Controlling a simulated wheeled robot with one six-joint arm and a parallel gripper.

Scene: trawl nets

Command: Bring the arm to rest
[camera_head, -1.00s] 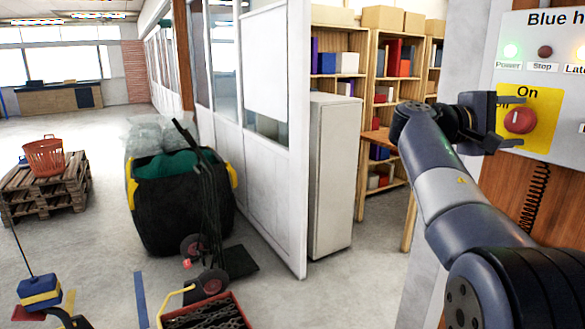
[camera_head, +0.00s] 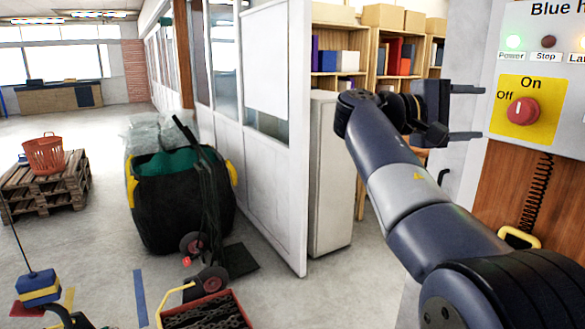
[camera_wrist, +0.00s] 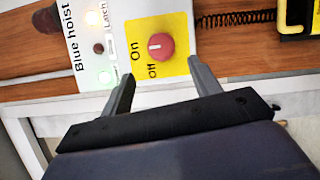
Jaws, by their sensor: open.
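My gripper (camera_head: 466,112) is open and empty in the head view, with its fingers pointing right toward the control panel. It stands left of the panel, apart from the red knob. My gripper also shows in the wrist view (camera_wrist: 162,85), with its two fingers spread and the knob visible beyond them. The red rotary knob (camera_head: 523,111) sits on a yellow plate (camera_head: 545,85) marked On and Off, and it shows in the wrist view too (camera_wrist: 160,46). The panel (camera_head: 574,122) is labelled Blue hoist in the wrist view. A green Power lamp (camera_head: 513,41) is lit.
A white partition (camera_head: 270,150) and a pale cabinet (camera_head: 331,180) stand left of my arm. Shelves (camera_head: 370,75) stand behind it. A hand truck (camera_head: 205,190), a crate of chain (camera_head: 215,312) and a pallet (camera_head: 40,190) are on the floor to the left. A coiled cord (camera_head: 535,195) hangs below the panel.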

